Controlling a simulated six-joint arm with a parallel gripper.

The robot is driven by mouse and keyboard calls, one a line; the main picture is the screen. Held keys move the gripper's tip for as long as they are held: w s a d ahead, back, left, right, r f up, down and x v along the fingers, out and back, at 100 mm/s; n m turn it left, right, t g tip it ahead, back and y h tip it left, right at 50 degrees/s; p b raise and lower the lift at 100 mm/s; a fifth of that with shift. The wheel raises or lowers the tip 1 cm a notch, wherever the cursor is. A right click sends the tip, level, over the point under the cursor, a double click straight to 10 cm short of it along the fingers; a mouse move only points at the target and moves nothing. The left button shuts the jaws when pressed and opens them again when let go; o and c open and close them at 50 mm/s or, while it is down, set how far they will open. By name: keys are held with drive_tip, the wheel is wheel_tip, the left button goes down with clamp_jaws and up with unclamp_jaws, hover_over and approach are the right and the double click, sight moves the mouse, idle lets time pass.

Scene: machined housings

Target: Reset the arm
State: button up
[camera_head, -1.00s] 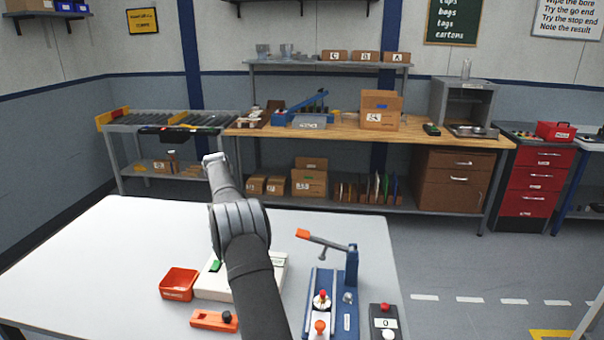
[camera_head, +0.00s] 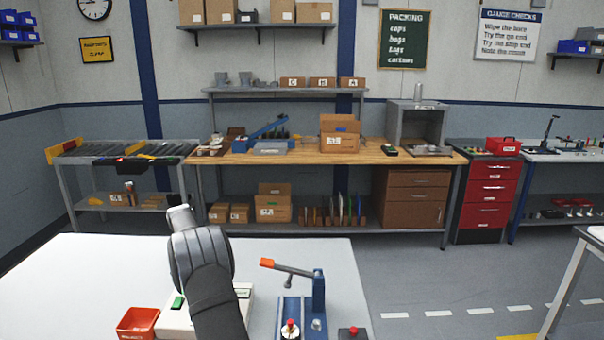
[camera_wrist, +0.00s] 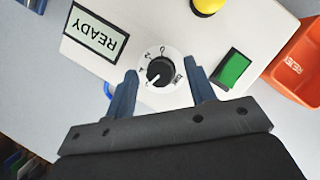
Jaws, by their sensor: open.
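My gripper (camera_wrist: 160,88) shows in the wrist view with its two blue fingers apart and nothing between their tips. Beyond and between the fingers is a black dial knob (camera_wrist: 160,71) on a white control box (camera_wrist: 140,30). The fingers appear apart from the knob, but the exact gap is unclear. The box has a READY display (camera_wrist: 95,33) and a green button (camera_wrist: 232,70). In the head view my dark arm covers part of the box (camera_head: 172,322), and the gripper itself is hidden.
A red-orange bin (camera_head: 137,323) stands left of the box. A blue lever fixture (camera_head: 318,292) stands to the right, with a red-button unit (camera_head: 352,333) beside it. The left of the white table (camera_head: 70,270) is clear. A wooden workbench (camera_head: 290,158) stands behind.

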drive_tip(key=v, duration=0.7)
drive_tip(key=x, duration=0.7)
drive_tip(key=shift+f, duration=0.15)
drive_tip(key=shift+m, duration=0.5)
drive_tip(key=m+y, duration=0.1)
drive_tip(key=m, duration=0.1)
drive_tip(key=m+g, duration=0.1)
drive_tip(key=m, duration=0.1)
drive_tip(key=shift+d+m+y, duration=0.15)
drive_tip(key=shift+m+y, duration=0.15)
drive_tip(key=shift+y, duration=0.1)
drive_tip(key=m+y, duration=0.2)
drive_tip(key=m, duration=0.3)
drive_tip(key=shift+d, duration=0.15)
drive_tip(key=m+y, duration=0.1)
drive_tip(key=m, duration=0.2)
drive_tip(key=m+y, duration=0.1)
drive_tip(key=m, duration=0.2)
drive_tip(key=shift+d+t, duration=0.15)
drive_tip(key=shift+t, duration=0.15)
drive_tip(key=m+t, duration=0.1)
drive_tip(key=m, duration=0.2)
drive_tip(key=m+y, duration=0.1)
drive_tip(key=m, duration=0.2)
drive_tip(key=shift+s+t+y, duration=0.15)
drive_tip(key=shift+t+y, duration=0.15)
drive_tip(key=shift+t, duration=0.1)
